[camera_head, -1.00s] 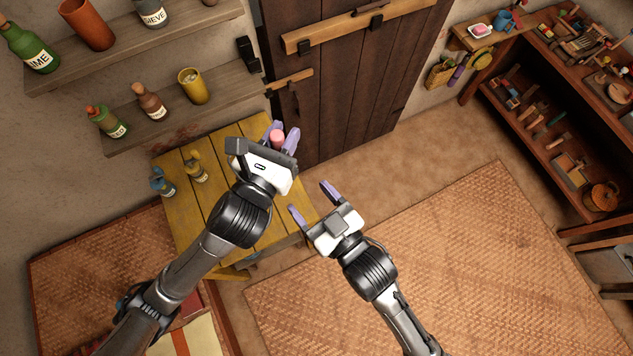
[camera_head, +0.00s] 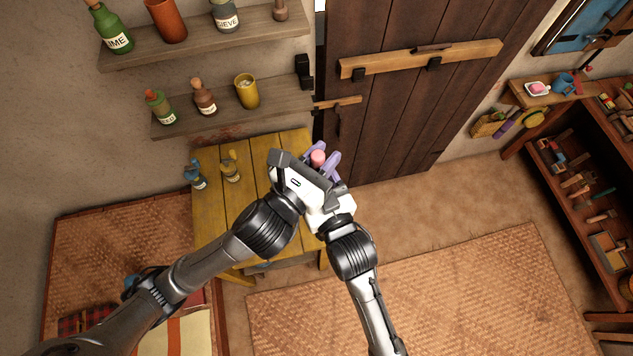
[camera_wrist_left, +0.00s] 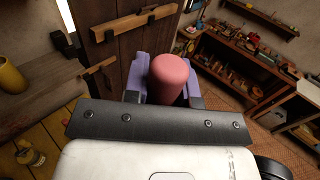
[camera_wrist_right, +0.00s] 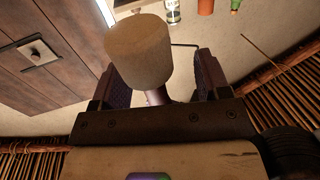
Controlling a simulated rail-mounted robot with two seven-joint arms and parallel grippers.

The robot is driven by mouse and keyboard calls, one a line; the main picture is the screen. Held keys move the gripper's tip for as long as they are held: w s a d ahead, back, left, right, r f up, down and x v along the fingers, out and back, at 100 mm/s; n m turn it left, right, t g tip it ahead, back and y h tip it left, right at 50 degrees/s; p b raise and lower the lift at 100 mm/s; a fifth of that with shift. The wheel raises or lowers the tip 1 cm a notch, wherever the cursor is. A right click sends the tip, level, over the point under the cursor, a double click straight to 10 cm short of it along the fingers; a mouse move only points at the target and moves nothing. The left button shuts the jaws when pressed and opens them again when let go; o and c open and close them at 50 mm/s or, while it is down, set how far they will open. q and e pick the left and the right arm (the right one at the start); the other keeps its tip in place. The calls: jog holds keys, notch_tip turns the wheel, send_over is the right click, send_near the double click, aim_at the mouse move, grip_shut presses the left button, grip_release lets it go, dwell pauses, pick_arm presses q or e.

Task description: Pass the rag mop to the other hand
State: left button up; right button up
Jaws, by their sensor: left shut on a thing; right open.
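The rag mop shows only as short cylindrical ends. Its pink end (camera_head: 318,157) stands up between the fingers of my left gripper (camera_head: 323,161), which is shut on it. The pink end also shows large between the purple fingers in the left wrist view (camera_wrist_left: 172,78). My right gripper (camera_wrist_right: 160,88) is open; in the right wrist view a pale beige cylinder (camera_wrist_right: 139,50), apparently the mop's other end, stands between or in front of its fingers. Contact with them cannot be told. In the head view the right gripper's fingers are mostly hidden behind the left hand.
A yellow slatted table (camera_head: 240,205) with small bottles stands below and left of the hands. Wall shelves (camera_head: 215,110) hold bottles and a yellow cup (camera_head: 247,91). A dark plank door (camera_head: 400,110) is behind. A tool shelf (camera_head: 580,190) stands at right. Mats cover the floor.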

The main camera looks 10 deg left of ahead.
jog(key=c, duration=1)
pick_arm(q)
jog(key=o, duration=1)
